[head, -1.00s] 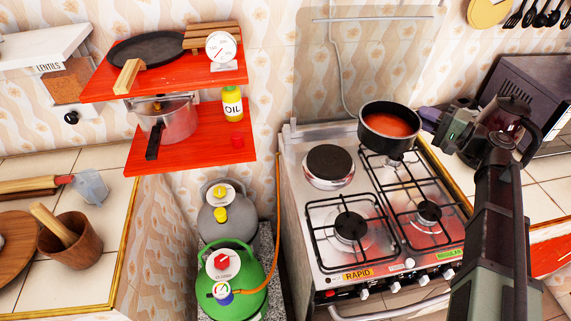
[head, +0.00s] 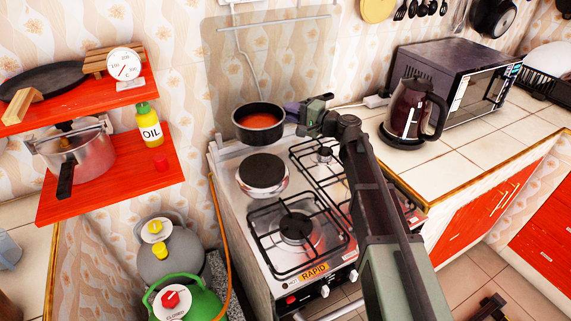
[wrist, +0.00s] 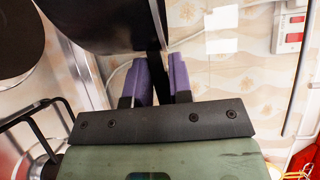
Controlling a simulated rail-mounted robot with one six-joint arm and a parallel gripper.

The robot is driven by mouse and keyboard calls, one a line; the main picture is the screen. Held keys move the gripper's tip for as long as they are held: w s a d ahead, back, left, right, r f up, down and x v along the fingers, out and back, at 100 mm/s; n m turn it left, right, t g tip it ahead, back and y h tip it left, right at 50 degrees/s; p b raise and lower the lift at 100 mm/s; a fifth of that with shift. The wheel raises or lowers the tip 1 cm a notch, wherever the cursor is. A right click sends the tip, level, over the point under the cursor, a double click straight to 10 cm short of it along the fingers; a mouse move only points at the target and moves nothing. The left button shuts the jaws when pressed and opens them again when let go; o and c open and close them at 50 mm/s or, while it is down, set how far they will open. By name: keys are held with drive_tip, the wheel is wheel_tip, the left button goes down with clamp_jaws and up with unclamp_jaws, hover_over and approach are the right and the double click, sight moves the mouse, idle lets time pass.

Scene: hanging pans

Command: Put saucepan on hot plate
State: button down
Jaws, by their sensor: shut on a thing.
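The pan looks roughly level and raised, in front of the back panel. In the head view it shows just beyond the hot plate (head: 262,174), a dark round disc at the back left of the stove, with nothing on it. In the wrist view, the handle lies between my purple fingers (wrist: 163,80); the pan's dark side (wrist: 100,22) fills the top, and the hot plate (wrist: 18,38) is at upper left.
Gas burners with black grates (head: 297,228) cover the rest of the stove. A glass panel (head: 225,70) stands behind. A kettle (head: 410,112) and microwave (head: 455,75) stand at right. Red shelves (head: 165,185) with a pressure cooker (head: 75,155) and oil bottle (head: 150,125) are at left.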

wheel_tip(320, 180, down, 14)
drive_tip(key=b, duration=1.1)
drive_tip(key=shift+r, duration=0.45)
drive_tip(key=shift+f, duration=0.2)
drive_tip(key=c, duration=1)
unclamp_jaws()
drive_tip(key=shift+r, duration=0.1)
drive_tip(key=shift+r, duration=0.2)
drive_tip(key=v, duration=1.2)
drive_tip(key=shift+s, duration=0.1)
